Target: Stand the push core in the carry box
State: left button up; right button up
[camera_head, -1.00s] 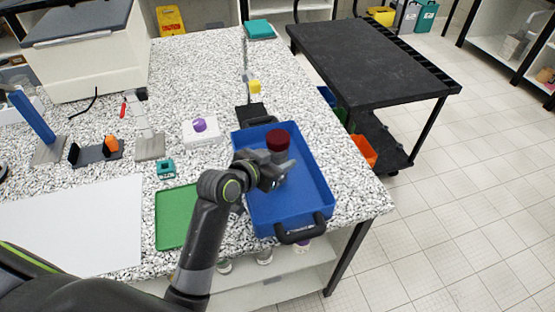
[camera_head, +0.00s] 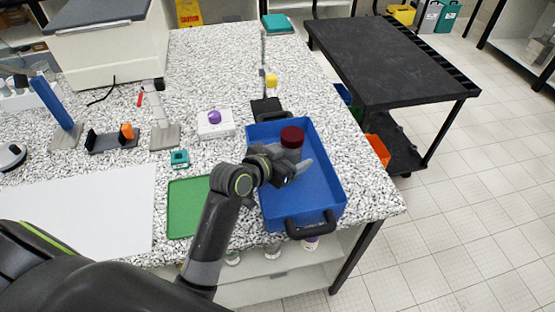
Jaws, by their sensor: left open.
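The push core (camera_head: 291,143), a clear tube with a dark red cap, stands upright inside the blue carry box (camera_head: 327,205), toward its far half. The carry box sits on the speckled counter near its right edge, with a black handle at its near end. My left gripper (camera_head: 297,170) is over the box, open, close beside the push core on its near side. Whether the fingers touch the tube I cannot tell. The lower part of the tube is partly hidden by the gripper. My right gripper is not in view.
A green mat (camera_head: 186,205) and a small teal block (camera_head: 179,159) lie left of the box. A white device with a purple knob (camera_head: 215,118) stands behind. A black cart (camera_head: 390,65) stands to the right, past the counter edge.

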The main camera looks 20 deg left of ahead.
pick_arm(q)
jog(key=v, duration=1.1)
jog(key=shift+s+a+r+b, duration=0.1)
jog(key=shift+s+a+b, duration=0.1)
jog(key=shift+s+b, duration=0.15)
